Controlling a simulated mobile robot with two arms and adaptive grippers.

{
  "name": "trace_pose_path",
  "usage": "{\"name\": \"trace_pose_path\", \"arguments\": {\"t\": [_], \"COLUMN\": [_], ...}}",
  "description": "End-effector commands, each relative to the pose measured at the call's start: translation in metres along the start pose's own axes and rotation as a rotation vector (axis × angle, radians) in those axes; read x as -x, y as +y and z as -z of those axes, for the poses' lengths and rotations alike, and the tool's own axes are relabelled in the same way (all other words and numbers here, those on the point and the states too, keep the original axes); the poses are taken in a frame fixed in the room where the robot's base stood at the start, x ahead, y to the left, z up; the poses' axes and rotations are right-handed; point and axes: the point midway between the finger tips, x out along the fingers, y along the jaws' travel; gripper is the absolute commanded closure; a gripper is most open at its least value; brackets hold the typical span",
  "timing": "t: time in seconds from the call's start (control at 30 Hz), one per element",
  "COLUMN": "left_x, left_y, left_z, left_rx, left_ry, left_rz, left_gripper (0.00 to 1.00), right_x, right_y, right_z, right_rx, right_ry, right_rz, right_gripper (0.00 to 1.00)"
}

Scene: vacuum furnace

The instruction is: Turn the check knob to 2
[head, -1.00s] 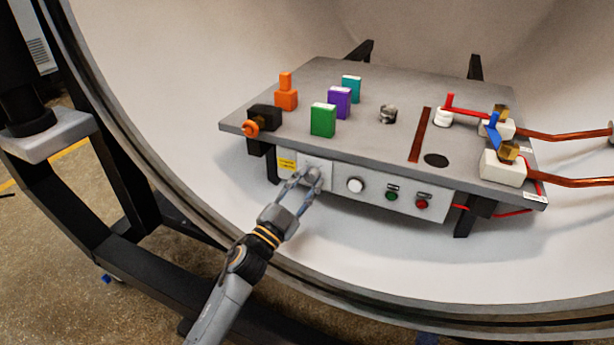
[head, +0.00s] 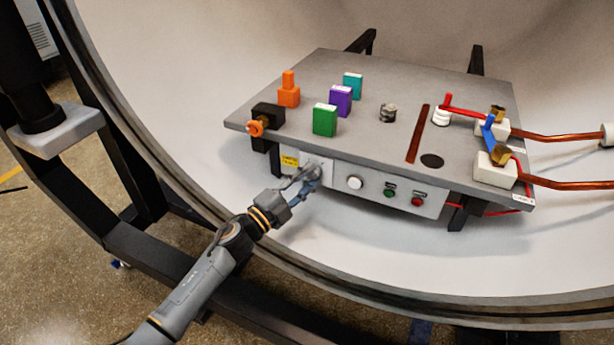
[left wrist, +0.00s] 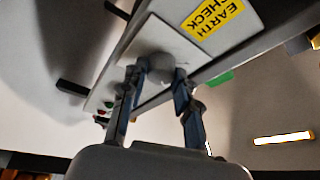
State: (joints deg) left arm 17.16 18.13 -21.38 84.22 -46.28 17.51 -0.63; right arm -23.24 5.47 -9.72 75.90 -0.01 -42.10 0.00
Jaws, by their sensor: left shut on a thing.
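The check knob (head: 315,172) is on the left part of the panel on the front of the grey table, beside a yellow label. It is mostly hidden by my fingers in the head view. In the left wrist view the round grey knob (left wrist: 161,68) sits on a pale plate next to the yellow "EARTH CHECK" label (left wrist: 214,16). My left gripper (head: 307,178) is shut on the knob, with one finger (left wrist: 160,78) on each side of it. The knob's pointer and scale cannot be read. My right gripper is not in view.
A white round knob (head: 355,182), a green button (head: 389,193) and a red button (head: 417,202) lie to the right on the panel (head: 337,177). Green (head: 325,120), purple (head: 340,100) and teal (head: 352,86) blocks stand on the table (head: 377,145). The chamber rim curves below.

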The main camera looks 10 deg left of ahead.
Motion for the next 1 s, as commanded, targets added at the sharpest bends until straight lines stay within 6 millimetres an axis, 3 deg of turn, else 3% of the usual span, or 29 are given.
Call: {"name": "trace_pose_path", "arguments": {"t": [0.4,0.43,0.53,0.87,1.0], "left_x": [0.000,0.000,0.000,0.002,0.017], "left_y": [0.001,0.001,0.001,0.001,0.002], "left_z": [0.001,0.001,0.001,0.000,0.000], "left_rx": [-0.009,-0.009,-0.008,-0.007,-0.005], "left_ry": [0.002,0.002,0.001,0.000,-0.001], "left_rz": [-0.004,-0.004,-0.004,-0.003,-0.005], "left_gripper": [1.00,0.66,0.46,0.46,0.46], "right_x": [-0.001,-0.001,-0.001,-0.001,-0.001], "right_y": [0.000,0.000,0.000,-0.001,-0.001], "right_z": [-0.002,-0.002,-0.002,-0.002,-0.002], "right_rx": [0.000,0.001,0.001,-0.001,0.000], "right_ry": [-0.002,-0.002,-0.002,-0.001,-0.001], "right_rz": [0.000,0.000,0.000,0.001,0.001], "right_gripper": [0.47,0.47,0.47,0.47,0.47]}}
